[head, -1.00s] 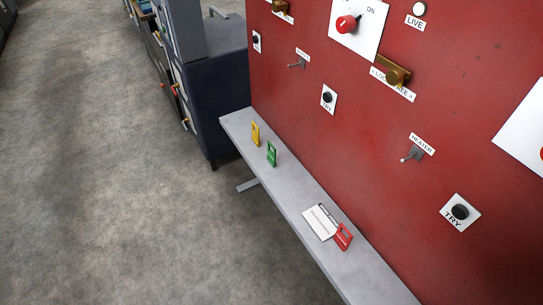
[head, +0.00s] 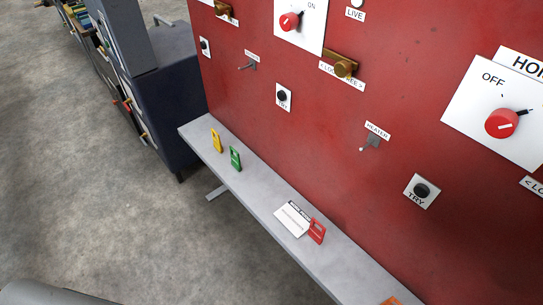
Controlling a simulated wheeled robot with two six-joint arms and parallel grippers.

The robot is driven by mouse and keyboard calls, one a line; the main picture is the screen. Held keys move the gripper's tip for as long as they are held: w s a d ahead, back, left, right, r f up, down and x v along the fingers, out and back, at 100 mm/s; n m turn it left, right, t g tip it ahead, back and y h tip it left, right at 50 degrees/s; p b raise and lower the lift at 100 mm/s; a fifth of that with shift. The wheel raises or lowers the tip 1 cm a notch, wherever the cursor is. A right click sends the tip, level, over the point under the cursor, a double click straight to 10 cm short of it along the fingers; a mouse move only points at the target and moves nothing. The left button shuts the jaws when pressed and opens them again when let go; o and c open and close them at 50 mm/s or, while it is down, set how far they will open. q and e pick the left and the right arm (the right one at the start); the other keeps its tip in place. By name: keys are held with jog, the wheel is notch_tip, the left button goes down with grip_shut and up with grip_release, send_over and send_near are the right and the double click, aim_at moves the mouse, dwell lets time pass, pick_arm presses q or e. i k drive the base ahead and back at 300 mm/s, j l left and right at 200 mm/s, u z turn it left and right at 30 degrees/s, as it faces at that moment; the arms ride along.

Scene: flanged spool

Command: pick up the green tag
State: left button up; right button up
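The green tag (head: 235,158) stands on a narrow grey shelf (head: 262,188) along the foot of a red panel. It is in the left half of the head view, with a yellow tag (head: 216,140) just behind it to the left. Nothing covers the green tag. Neither of my grippers shows in the head view.
A white printed card (head: 291,219) and a red tag (head: 317,231) sit farther right on the shelf. An orange thing (head: 391,301) is cut off at the bottom edge. The red panel (head: 300,150) carries knobs and switches. A dark cabinet (head: 170,90) stands at left. Grey floor (head: 100,200) is clear.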

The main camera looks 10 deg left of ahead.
aim_at(235, 162)
jog(key=i+j+z, duration=0.15)
jog(key=j+z, duration=0.25)
jog(key=j, duration=0.25)
jog(key=j+z, duration=0.4)
jog(key=j, duration=0.25)
jog(key=j+z, duration=0.4)
jog(key=j, duration=0.3)
